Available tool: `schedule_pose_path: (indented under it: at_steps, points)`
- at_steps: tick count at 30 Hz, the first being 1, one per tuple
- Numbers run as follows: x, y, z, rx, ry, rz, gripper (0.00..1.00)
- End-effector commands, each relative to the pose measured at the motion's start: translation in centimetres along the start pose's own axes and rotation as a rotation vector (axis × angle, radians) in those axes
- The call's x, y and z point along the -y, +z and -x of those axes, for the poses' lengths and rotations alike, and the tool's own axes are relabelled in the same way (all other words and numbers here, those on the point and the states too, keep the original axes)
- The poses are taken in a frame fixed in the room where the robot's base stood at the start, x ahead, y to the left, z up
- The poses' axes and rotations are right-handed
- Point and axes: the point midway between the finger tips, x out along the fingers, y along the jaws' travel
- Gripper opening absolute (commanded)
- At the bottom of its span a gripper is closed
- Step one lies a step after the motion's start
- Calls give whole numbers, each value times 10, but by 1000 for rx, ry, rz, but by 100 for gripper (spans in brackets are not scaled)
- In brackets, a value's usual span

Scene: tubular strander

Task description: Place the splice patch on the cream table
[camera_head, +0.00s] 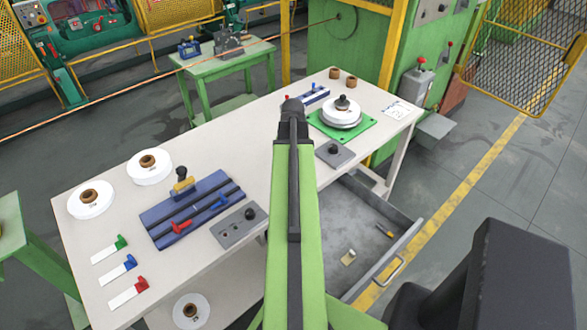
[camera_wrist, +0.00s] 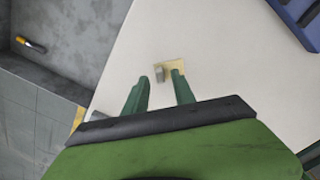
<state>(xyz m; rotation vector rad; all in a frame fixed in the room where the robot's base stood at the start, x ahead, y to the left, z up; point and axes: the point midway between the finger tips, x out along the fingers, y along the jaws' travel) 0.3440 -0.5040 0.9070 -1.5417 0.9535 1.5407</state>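A small yellowish patch with a grey block on it (camera_wrist: 176,66), which looks like the splice patch, shows against the cream table (camera_wrist: 215,60) in the wrist view. It appears to lie on the tabletop, though a small gap below it cannot be ruled out. My gripper (camera_wrist: 160,88) is open, its two green fingers apart, with the patch just past the fingertips and partly overlapped by the right one. In the head view the cream table (camera_head: 250,150) is crossed by my arm, which hides the patch and the fingers.
An open grey drawer (camera_head: 335,215) under the table holds a small yellowish piece (camera_head: 348,258) and an orange-handled tool (camera_head: 385,230). A blue grooved block (camera_head: 205,190), a grey plate (camera_head: 238,226), white spools (camera_head: 150,167) and a green plate (camera_head: 360,130) occupy the tabletop.

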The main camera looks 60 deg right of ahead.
Motion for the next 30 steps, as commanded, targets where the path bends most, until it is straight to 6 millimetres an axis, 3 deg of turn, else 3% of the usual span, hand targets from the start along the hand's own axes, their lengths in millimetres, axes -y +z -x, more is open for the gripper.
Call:
schedule_pose_path:
  at_steps: [1,13,17,30]
  points:
    - [0,0,18,0,0,0,31]
    - [0,0,100,0,0,1,31]
    - [1,0,108,0,0,1,31]
    - [1,0,105,0,0,1,31]
